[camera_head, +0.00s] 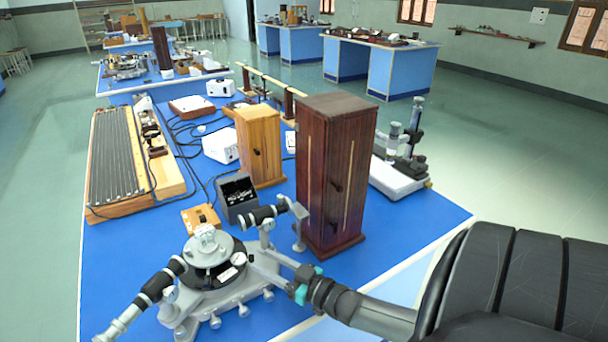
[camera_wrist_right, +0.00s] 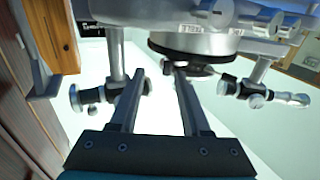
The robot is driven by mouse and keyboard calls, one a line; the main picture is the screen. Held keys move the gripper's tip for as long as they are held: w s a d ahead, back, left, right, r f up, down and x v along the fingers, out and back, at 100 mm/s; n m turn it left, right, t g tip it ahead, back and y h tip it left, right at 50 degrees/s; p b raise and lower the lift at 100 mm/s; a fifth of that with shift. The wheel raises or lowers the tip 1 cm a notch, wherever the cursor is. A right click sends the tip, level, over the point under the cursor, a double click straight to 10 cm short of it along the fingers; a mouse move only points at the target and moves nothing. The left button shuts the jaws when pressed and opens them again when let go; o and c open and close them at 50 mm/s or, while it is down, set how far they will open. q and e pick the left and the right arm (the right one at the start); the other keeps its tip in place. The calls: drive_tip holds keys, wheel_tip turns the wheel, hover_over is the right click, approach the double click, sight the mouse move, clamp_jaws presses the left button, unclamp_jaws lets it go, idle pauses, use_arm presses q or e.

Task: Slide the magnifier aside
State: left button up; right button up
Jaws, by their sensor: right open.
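A grey spectrometer (camera_head: 207,275) stands at the near end of the blue bench, with a round table on top and black-banded tubes to either side. I cannot pick out the magnifier for certain among its parts. My right gripper (camera_head: 262,264) reaches in from the right, low beside the spectrometer's base. In the right wrist view its two fingers (camera_wrist_right: 158,76) are apart with nothing held between them. The spectrometer's round body (camera_wrist_right: 195,45) lies just beyond the fingertips; whether they touch it is unclear. My left gripper is not in view.
A tall dark wooden cabinet (camera_head: 335,175) stands close behind my right gripper. A black box (camera_head: 237,197) and a small wooden block (camera_head: 201,219) sit behind the spectrometer. Bare blue bench top (camera_head: 115,260) shows at the left.

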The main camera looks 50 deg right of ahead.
drive_tip(key=s+d+p, duration=0.1)
drive_tip(key=s, duration=1.1)
drive_tip(key=shift+s+d, duration=0.35)
drive_tip(key=shift+s, duration=0.05)
drive_tip(key=shift+a, duration=0.1)
